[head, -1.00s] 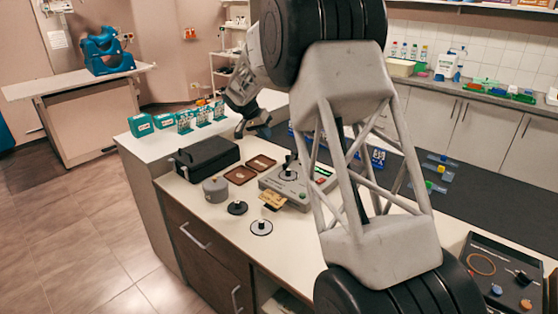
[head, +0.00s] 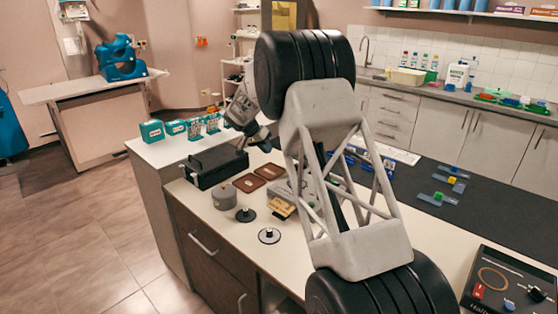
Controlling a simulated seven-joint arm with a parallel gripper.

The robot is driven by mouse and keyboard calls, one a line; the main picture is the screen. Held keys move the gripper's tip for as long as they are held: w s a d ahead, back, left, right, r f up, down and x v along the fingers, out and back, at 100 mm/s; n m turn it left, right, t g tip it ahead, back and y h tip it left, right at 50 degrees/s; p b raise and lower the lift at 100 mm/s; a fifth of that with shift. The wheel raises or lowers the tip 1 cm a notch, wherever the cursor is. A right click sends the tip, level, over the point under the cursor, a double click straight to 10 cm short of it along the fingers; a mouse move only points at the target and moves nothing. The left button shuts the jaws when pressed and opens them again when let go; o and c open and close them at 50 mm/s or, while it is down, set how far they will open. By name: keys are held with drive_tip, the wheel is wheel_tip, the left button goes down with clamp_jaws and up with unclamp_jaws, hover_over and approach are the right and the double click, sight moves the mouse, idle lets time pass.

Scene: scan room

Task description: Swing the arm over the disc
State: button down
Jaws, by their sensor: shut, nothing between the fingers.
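My gripper (head: 264,146) is at the far end of the arm, above the counter behind the black box. It is shut, with nothing seen in it. A grey device (head: 281,188) with a dark upright part stands right of centre, mostly hidden behind my forearm. Whether it has a swinging arm or a disc of its own cannot be made out. A dark disc (head: 246,215) with a knob lies on the white counter in front. A pale-faced, dark-rimmed disc (head: 269,236) with a knob lies nearer. My gripper is apart from both.
A black box (head: 217,166), two brown trays (head: 249,183), a grey round pot (head: 221,195) and a gold-coloured piece (head: 281,209) crowd around the device. Teal boxes (head: 152,131) stand at the back left. A black control panel (head: 508,281) is at the right. The dark mat (head: 480,215) has free room.

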drive_tip(key=x, duration=0.3)
drive_tip(key=d+x, duration=0.1)
drive_tip(key=x, duration=0.3)
drive_tip(key=s+x, duration=0.1)
drive_tip(key=x, duration=0.3)
drive_tip(key=shift+s+d+r, duration=0.1)
drive_tip(key=shift+d+r, duration=0.15)
drive_tip(key=shift+s+d+f, duration=0.15)
drive_tip(key=shift+s+d, duration=0.2)
drive_tip(key=shift+d, duration=0.3)
drive_tip(key=shift+s+d+n+t, duration=0.7)
drive_tip(key=shift+d+n, duration=0.15)
drive_tip(key=shift+n, duration=0.25)
